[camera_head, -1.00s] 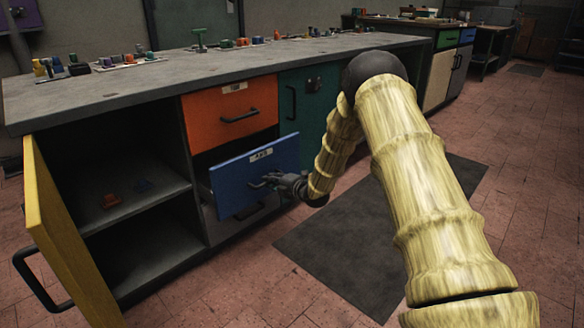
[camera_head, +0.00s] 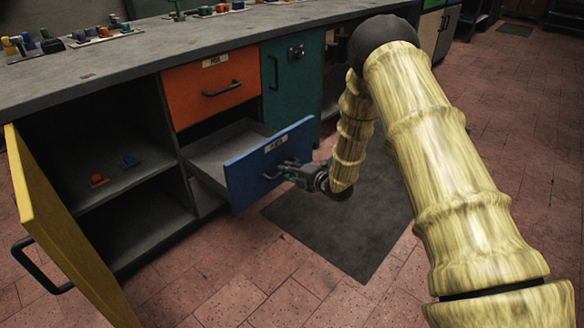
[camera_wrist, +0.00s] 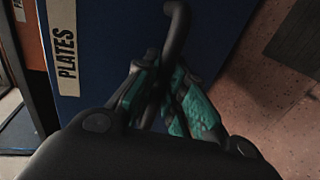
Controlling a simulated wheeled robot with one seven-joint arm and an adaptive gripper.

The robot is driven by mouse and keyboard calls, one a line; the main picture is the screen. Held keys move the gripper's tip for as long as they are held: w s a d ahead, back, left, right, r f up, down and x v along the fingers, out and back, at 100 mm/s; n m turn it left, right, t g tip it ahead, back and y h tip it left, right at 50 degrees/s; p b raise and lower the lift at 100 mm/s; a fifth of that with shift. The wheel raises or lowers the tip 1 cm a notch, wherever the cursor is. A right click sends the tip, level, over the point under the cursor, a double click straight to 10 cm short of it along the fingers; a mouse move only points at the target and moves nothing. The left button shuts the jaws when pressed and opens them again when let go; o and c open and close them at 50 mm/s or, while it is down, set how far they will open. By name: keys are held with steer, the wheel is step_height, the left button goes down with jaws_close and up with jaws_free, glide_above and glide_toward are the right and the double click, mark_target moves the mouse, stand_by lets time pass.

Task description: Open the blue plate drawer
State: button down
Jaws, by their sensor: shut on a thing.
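The blue plate drawer (camera_head: 270,163) is pulled out of the grey bench, and its empty-looking interior shows behind the front. Its front carries a white label, which reads PLATES in the wrist view (camera_wrist: 66,45). A dark bar handle (camera_wrist: 178,25) is on the blue front. My gripper (camera_head: 285,172) is at the handle, in front of the blue panel. In the wrist view its teal-padded fingers (camera_wrist: 163,95) are closed around the handle bar. Part of the handle is hidden by the fingers.
An orange drawer (camera_head: 211,90) above is shut. A yellow door (camera_head: 60,230) stands open at the left, beside shelves with small red and blue things. A green door (camera_head: 291,80) is at the right. A dark mat (camera_head: 345,225) lies on the floor; open tiles surround it.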

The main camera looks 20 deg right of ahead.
steer(key=c, duration=1.5)
jaws_free()
steer(key=shift+o, duration=0.2)
steer(key=v, duration=1.2)
steer(key=shift+w+f, duration=0.1)
